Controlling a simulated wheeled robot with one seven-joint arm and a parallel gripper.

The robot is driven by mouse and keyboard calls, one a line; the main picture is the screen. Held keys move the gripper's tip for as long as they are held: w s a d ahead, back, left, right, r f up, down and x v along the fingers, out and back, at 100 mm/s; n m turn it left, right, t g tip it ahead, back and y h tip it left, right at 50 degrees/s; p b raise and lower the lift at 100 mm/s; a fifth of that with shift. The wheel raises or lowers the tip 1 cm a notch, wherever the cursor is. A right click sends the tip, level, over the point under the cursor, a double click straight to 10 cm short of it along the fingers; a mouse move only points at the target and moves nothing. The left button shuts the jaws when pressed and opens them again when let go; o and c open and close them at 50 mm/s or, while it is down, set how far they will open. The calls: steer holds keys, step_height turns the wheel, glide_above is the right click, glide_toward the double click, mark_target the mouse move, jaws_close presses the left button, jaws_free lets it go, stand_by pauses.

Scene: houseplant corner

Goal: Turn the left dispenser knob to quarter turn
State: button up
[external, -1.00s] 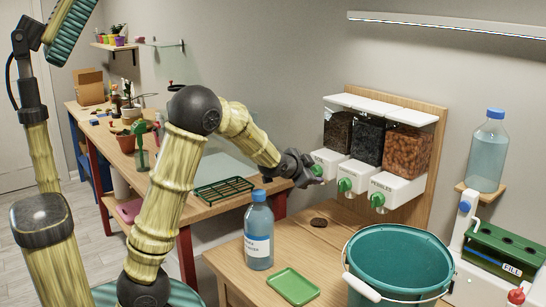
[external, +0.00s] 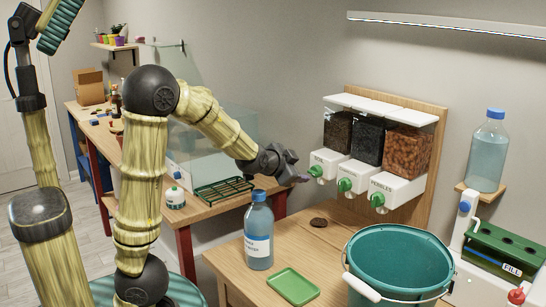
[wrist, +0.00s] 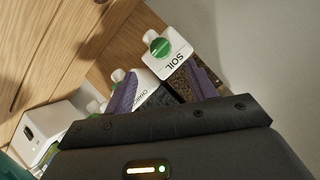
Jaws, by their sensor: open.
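The left dispenser, marked SOIL (external: 336,130), hangs on the wooden wall board with dark soil in its clear hopper. Its green knob (external: 316,171) is on the white front and also shows in the wrist view (wrist: 160,47). A pale line shows on the knob there; its exact angle is hard to tell. My gripper (external: 303,179) is just left of the knob, apart from it. In the wrist view its two purple fingers (wrist: 163,88) are spread with nothing between them. The middle knob (external: 345,184) and right knob (external: 377,200) are green too.
Below are a blue bottle (external: 259,235), a green tray (external: 293,286), a small dark disc (external: 318,222) and a teal bucket (external: 400,262). A green rack (external: 224,187) is on the left table.

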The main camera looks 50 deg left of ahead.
steer(key=p+v, duration=0.5)
steer(key=v, duration=0.3)
steer(key=shift+s, duration=0.35)
steer(key=shift+d+r, duration=0.1)
steer(key=shift+r, duration=0.05)
steer(key=s+d+f+n+g+h+p, duration=0.2)
steer(key=s+d+f+g+h+p, duration=0.1)
steer(key=s+d+f+g, duration=0.3)
steer(key=s+f+n+g+p, duration=0.1)
steer(key=s+f+n+g, duration=0.1)
steer(key=s, duration=0.4)
steer(key=shift+s+a+f+n+g, duration=0.25)
steer(key=shift+a+n+g, duration=0.2)
steer(key=shift+g, duration=0.45)
stand_by(2.0)
